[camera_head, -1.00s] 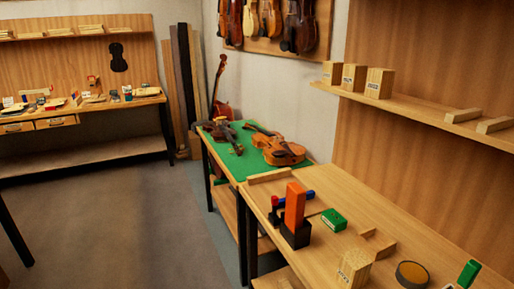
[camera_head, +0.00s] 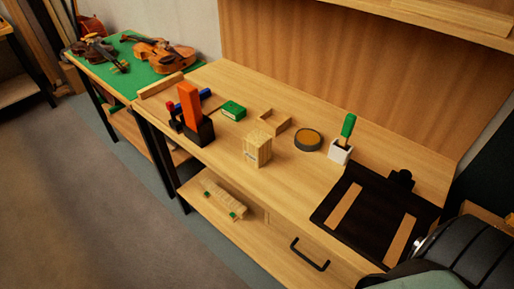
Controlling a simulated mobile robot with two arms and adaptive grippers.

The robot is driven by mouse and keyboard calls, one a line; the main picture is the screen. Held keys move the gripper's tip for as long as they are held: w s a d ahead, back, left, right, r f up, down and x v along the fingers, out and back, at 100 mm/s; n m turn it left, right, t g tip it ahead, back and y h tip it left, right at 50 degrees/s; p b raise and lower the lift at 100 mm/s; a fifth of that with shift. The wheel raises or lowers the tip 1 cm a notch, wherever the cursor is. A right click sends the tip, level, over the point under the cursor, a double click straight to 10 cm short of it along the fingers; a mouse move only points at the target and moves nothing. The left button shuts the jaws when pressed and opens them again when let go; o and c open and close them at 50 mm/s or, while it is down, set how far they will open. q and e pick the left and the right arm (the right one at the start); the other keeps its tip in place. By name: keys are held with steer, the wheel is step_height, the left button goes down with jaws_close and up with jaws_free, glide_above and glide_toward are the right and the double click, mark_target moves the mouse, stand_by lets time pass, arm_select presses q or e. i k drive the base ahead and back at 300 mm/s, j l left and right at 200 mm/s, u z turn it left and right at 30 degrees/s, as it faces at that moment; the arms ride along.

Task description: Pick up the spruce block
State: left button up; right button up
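A pale wooden block (camera_head: 257,150), which looks like the spruce block, stands on the workbench (camera_head: 230,165) near its front edge. It is roughly cube-shaped, with visible grain and small dark marking on its front face that I cannot read. Nothing touches it from above. Neither of my grippers shows in the head view, so I cannot see whether they are open or shut.
Left of the block stands an orange piece (camera_head: 189,103) in a black holder (camera_head: 199,132). Behind are a green box (camera_head: 233,111) and a wooden corner piece (camera_head: 275,122).

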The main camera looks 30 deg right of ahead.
mark_target(256, 145)
steer(key=j+z, duration=0.25)
steer(key=z, duration=0.2)
steer(key=i+j+z, duration=0.1)
steer(key=j+z, duration=0.2)
steer(key=z, duration=0.15)
